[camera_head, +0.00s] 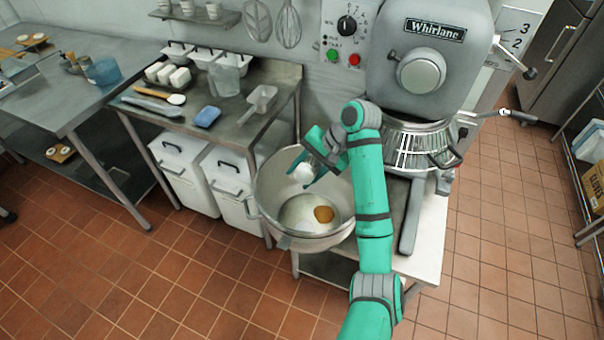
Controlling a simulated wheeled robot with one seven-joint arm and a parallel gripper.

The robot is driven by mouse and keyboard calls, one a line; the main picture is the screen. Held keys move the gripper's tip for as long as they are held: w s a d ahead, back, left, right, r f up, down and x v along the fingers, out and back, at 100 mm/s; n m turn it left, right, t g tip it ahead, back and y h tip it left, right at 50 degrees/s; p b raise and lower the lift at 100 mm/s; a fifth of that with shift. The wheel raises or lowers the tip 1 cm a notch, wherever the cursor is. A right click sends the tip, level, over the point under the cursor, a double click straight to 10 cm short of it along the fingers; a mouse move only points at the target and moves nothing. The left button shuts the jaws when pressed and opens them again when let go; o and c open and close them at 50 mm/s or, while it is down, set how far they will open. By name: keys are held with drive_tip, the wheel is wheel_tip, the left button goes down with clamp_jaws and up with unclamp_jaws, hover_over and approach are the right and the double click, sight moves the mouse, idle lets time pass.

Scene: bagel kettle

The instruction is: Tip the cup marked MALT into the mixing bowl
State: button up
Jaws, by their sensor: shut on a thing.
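The steel mixing bowl (270,190) stands in front of the mixer. White powder (298,212) and a brown heap (324,214) lie in its bottom. My gripper (306,172) is over the bowl, inside its rim as seen from here, and is shut on a small white cup (303,173). The cup appears tilted, but its mouth and contents are hard to make out. No MALT marking is readable on it from this view.
The mixer (420,70) stands right behind the bowl, with a wire guard (415,145) and side levers. A steel table (215,130) at left holds a scoop (258,103), a clear jug (224,76), a blue sponge (207,117) and white blocks. Small cups stand on the wall shelf (196,15).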

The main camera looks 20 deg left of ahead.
idle(0.3)
drive_tip(key=shift+w+d+n+t, duration=0.15)
drive_tip(key=shift+n+t, duration=0.4)
drive_tip(key=shift+t, duration=1.1)
drive_tip(key=shift+w+a+n+t, duration=0.1)
drive_tip(key=shift+n+t, duration=0.4)
drive_tip(key=shift+t, duration=1.2)
drive_tip(key=shift+w+d+n+t, duration=0.15)
drive_tip(key=shift+n+t, duration=0.4)
drive_tip(key=shift+t, duration=1.1)
drive_tip(key=shift+a, duration=0.15)
drive_tip(key=s+a+r+n+t+y, duration=0.1)
drive_tip(key=a+t, duration=0.5)
drive_tip(key=a, duration=0.6)
drive_tip(key=shift+s+a+r+n+y, duration=0.3)
drive_tip(key=shift+s+n+y, duration=0.2)
drive_tip(key=shift+s+n, duration=0.25)
